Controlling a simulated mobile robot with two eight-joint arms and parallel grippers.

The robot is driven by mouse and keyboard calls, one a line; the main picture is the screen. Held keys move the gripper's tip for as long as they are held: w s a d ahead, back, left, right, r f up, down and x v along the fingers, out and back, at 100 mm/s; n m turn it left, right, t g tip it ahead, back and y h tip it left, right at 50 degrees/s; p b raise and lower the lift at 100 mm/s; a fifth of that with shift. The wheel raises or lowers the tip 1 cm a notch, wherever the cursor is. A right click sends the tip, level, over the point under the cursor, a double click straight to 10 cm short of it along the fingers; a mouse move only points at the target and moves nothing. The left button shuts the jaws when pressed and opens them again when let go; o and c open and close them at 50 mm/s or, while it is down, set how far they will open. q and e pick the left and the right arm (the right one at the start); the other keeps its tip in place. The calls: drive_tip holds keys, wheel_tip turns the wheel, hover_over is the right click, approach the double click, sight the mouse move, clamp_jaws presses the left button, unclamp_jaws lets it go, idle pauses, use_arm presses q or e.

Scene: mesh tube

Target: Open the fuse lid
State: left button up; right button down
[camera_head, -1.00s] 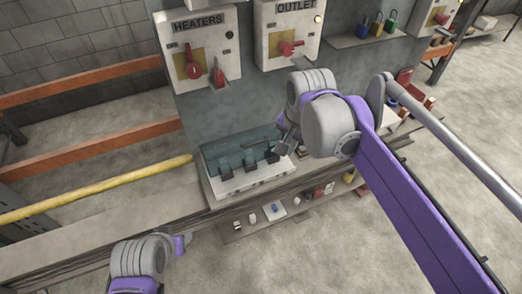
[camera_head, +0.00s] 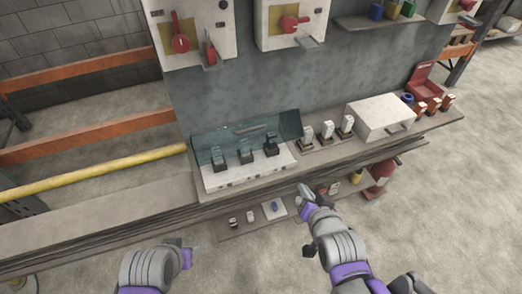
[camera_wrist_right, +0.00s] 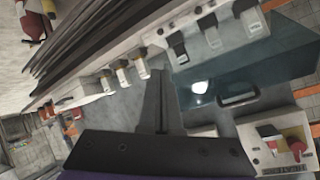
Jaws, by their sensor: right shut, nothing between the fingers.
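The fuse box (camera_head: 245,176) is a pale box on the bench with several dark fuses in a row. Its see-through teal fuse lid (camera_head: 285,124) stands raised behind the fuses, near the wall panel, its bar handle toward the top. The lid also shows in the right wrist view (camera_wrist_right: 285,58), with the handle (camera_wrist_right: 238,99). My right gripper (camera_head: 304,192) is at the bench's front edge, right of the fuse box, shut and empty, apart from the lid. My left gripper (camera_head: 188,250) is low in front of the bench; its jaws are too small to read.
Several pale fuses (camera_head: 327,133) and a white box (camera_head: 382,117) stand right of the fuse box. A red box (camera_head: 422,82) is at the bench's far right. Switch boxes (camera_head: 192,30) hang above. A lower shelf (camera_head: 240,224) holds small items.

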sight(246, 135)
drive_tip(key=a+f+m+t+y+b, duration=0.1)
drive_tip(key=a+m+t+y+b, duration=0.75)
drive_tip(key=t+b, duration=0.5)
use_arm(q)
wheel_tip(246, 135, down, 16)
drive_tip(key=shift+s+d+g, duration=0.2)
drive_tip(key=shift+d+g, duration=0.05)
drive_tip(key=shift+g, duration=0.05)
use_arm(e)
drive_tip(key=w+a+r+m+g+h, duration=0.1)
drive_tip(key=w+a+r, duration=0.3)
drive_tip(key=w+r, duration=0.4)
drive_tip(key=w+h, duration=0.1)
drive_tip(key=w, duration=0.2)
use_arm(q)
drive_tip(key=shift+r+p, duration=0.2)
drive_tip(key=shift+p, duration=0.15)
use_arm(e)
drive_tip(key=shift+r+g, duration=0.15)
drive_tip(key=shift+g, duration=0.1)
